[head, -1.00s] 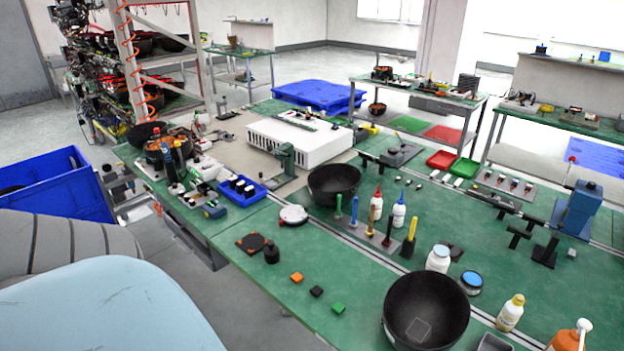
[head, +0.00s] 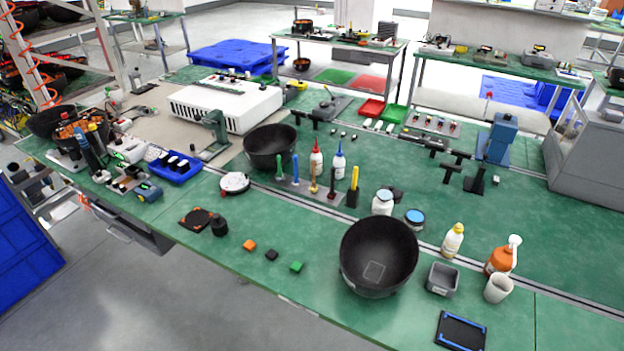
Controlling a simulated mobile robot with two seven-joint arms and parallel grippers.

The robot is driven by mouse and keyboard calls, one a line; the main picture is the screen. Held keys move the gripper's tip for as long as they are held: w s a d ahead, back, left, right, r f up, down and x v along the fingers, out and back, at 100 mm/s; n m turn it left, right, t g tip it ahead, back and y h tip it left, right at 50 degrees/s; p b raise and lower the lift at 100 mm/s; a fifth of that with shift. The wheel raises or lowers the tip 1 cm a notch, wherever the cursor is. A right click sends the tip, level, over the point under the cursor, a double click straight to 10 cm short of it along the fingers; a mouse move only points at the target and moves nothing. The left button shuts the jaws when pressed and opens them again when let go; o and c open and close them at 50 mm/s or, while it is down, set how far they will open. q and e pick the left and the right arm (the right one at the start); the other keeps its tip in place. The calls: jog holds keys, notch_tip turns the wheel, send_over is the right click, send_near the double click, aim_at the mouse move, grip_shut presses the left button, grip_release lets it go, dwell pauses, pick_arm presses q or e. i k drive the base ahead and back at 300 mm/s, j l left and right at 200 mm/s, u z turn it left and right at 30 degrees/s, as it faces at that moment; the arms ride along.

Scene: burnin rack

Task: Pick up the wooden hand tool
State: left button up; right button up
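A row of upright hand tools stands in a low grey holder (head: 298,187) on the green workbench, just right of a black bowl. One tool with a tan, wood-coloured handle (head: 313,180) stands in the middle of the row. A green-handled tool (head: 280,168) and a blue-handled tool (head: 295,168) are to its left. A dark brown-handled tool (head: 332,181) is to its right. The lower ends of the tools are too small to make out. Neither of my grippers is in view.
A black bowl (head: 270,147) stands left of the tools; squeeze bottles (head: 338,163) stand behind them. A yellow-handled item (head: 353,185) is at the right. A larger black bowl (head: 379,257) is nearer the front edge. Small coloured blocks (head: 272,255) lie in front, with bare green surface around them.

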aim_at(313, 188)
jog(key=j+z, duration=0.1)
jog(key=z, duration=0.25)
jog(key=j+z, duration=0.1)
jog(key=z, duration=0.3)
jog(key=i+j+z, duration=0.1)
jog(key=z, duration=0.25)
jog(key=j+z, duration=0.35)
jog(key=j, duration=0.15)
jog(key=k+j+z, duration=0.1)
jog(key=j+z, duration=0.25)
jog(key=j, duration=0.15)
